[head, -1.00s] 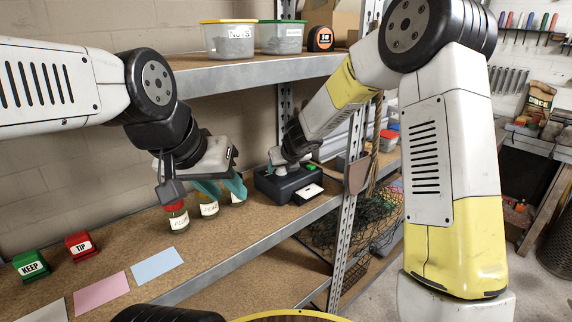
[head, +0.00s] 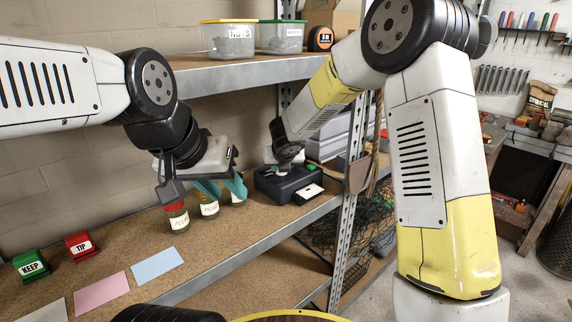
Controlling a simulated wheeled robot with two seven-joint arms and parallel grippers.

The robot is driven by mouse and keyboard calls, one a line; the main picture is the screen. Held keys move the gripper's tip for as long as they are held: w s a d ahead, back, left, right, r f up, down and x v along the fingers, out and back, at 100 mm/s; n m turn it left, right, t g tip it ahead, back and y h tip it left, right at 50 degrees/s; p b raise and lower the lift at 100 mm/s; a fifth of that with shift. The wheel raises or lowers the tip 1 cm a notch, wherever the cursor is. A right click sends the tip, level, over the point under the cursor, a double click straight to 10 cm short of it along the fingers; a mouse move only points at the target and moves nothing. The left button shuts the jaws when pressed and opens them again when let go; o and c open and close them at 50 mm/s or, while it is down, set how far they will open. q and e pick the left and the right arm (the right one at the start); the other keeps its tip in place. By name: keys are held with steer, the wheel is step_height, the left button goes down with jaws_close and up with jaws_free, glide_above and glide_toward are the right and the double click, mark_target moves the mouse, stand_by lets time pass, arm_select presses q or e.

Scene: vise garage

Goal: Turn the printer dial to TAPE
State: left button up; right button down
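The printer (head: 276,187) is a low black box on the shelf at centre, with a white label (head: 310,191) at its front right and a small green part on top. My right gripper (head: 282,168) is over the printer's top, at its back left. Its fingers and the dial are too hidden to make out, so I cannot tell whether they touch or what the dial reads. My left gripper (head: 222,190) is left of the printer, its two teal fingers apart and seemingly empty, just above or in front of the jars.
Several labelled jars (head: 177,219) stand beside the printer. Green KEEP (head: 31,265) and red TIP (head: 80,244) blocks, with pink (head: 101,292) and blue (head: 157,264) cards, lie at left. A metal upright (head: 345,235) stands right of the printer. Bins (head: 229,42) sit on the upper shelf.

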steer(key=m+h, duration=0.2)
steer(key=m, duration=0.1)
steer(key=m+h, duration=0.2)
steer(key=shift+a, duration=0.25)
steer(key=shift+m, duration=0.3)
steer(key=c, duration=1)
jaws_free()
